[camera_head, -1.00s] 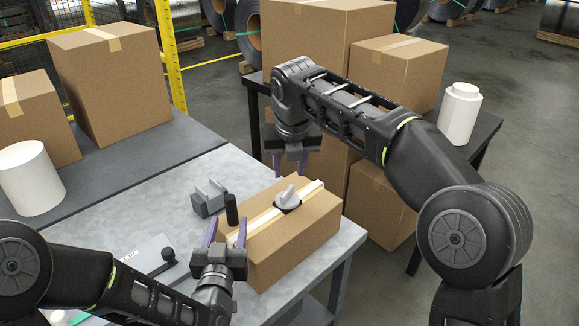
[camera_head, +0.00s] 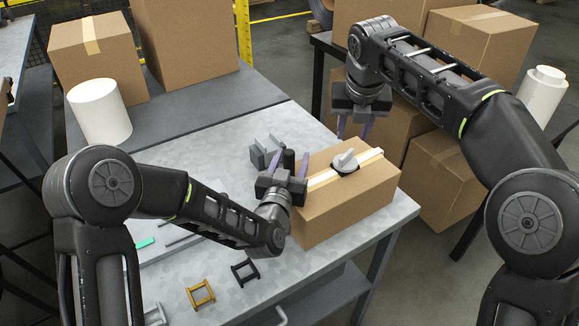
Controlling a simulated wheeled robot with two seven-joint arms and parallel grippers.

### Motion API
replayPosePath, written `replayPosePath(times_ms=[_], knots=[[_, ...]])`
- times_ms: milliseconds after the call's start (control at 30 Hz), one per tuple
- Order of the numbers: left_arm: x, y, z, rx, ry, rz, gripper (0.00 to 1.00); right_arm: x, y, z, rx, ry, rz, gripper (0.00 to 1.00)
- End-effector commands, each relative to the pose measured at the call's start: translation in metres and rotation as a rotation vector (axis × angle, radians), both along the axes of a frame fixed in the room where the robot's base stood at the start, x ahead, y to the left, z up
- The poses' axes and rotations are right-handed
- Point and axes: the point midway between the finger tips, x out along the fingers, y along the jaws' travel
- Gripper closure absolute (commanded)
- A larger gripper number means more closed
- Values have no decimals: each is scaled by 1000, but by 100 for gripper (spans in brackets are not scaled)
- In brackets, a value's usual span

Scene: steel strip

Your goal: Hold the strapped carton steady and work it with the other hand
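The strapped carton (camera_head: 345,205) is a brown box with a pale strap across its top, sitting upright near the right edge of the grey metal table. A light grey knob (camera_head: 345,158) on a dark round base sits on its top, over the strap. My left gripper (camera_head: 297,158) is at the carton's left end, its purple fingers apart; contact with the carton cannot be told. My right gripper (camera_head: 354,132) points down behind the carton's far side, fingers apart and empty; its tips are near the carton's far edge.
A grey bracket (camera_head: 264,152) stands just left of my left gripper. A yellow frame (camera_head: 201,294) and a black frame (camera_head: 245,272) lie toward the table's front. A white cylinder (camera_head: 99,112) and large cartons (camera_head: 188,42) stand behind. Bare table (camera_head: 215,148) lies at middle left.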

Motion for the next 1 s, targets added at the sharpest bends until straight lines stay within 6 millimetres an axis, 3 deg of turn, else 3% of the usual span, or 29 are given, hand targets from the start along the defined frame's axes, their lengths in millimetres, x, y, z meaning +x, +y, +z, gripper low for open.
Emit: replayPosePath(times_ms=[267,867,1000], knots=[[1,0,0,0,0,0,50,0,0,0,0,0,0,64],[1,0,0,0,0,0,99,0,0,0,0,0,0,64],[1,0,0,0,0,0,100,0,0,0,0,0,0,64]])
